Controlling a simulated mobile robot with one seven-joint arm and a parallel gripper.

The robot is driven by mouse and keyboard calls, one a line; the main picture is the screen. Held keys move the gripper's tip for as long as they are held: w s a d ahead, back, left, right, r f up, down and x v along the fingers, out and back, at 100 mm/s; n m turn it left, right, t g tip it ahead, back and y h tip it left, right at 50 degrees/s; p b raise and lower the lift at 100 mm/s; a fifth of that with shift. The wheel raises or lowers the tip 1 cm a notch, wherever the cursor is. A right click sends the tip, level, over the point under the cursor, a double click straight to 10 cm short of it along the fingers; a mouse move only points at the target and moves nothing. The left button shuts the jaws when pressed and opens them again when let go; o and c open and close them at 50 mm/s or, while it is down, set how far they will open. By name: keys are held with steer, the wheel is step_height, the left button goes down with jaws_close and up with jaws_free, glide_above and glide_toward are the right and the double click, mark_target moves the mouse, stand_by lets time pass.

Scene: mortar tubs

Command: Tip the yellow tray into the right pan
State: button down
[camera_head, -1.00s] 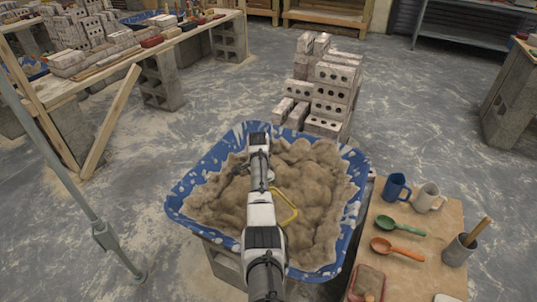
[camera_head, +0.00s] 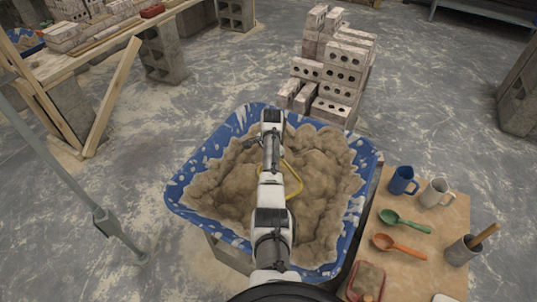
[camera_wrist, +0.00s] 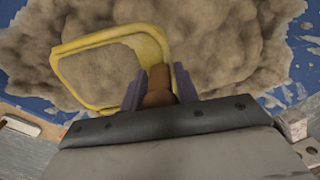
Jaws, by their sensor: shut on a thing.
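The yellow tray (camera_wrist: 105,37) is in the wrist view, seen as a rounded yellow rim with a brown handle (camera_wrist: 157,86). My gripper (camera_wrist: 160,78) is shut on that handle. Sand-coloured material shows inside the rim; I cannot tell whether it is a load or the heap behind. In the head view part of the yellow rim (camera_head: 294,180) shows beside my arm, over the heap of mortar (camera_head: 320,165) in a blue, white-spattered tub (camera_head: 184,182). My arm hides the rest of the tray and the gripper there. I cannot tell which vessel is the right pan.
A wooden board (camera_head: 445,222) at right holds a blue mug (camera_head: 402,181), a pale mug (camera_head: 436,193), a green spoon (camera_head: 405,222), an orange spoon (camera_head: 397,247), a grey pot (camera_head: 463,250) and a small red tray (camera_head: 367,282). Bricks (camera_head: 335,75) stand behind the tub.

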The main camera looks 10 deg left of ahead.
steer(key=s+d+r+t+y+p, duration=0.1)
steer(key=p, duration=0.2)
steer(key=shift+d+r, duration=0.1)
steer(key=shift+r, duration=0.3)
steer(key=shift+s+d+r+t+y+p, duration=0.6)
steer(key=shift+s+d+r+t+y, duration=0.15)
steer(key=shift+t, duration=0.25)
steer(key=s+d+t+y, duration=0.1)
steer(key=s+d+r+t+y, duration=0.1)
steer(key=s, duration=0.1)
steer(key=s+d+r+t+y+b, duration=0.1)
steer(key=d+t, duration=0.1)
steer(key=shift+s+r+y, duration=0.1)
steer(key=shift+s+y, duration=0.25)
steer(key=shift+s+d+r+t+y+b, duration=0.7)
steer(key=shift+s+d+t+b, duration=0.05)
steer(key=shift+s+t+b, duration=0.05)
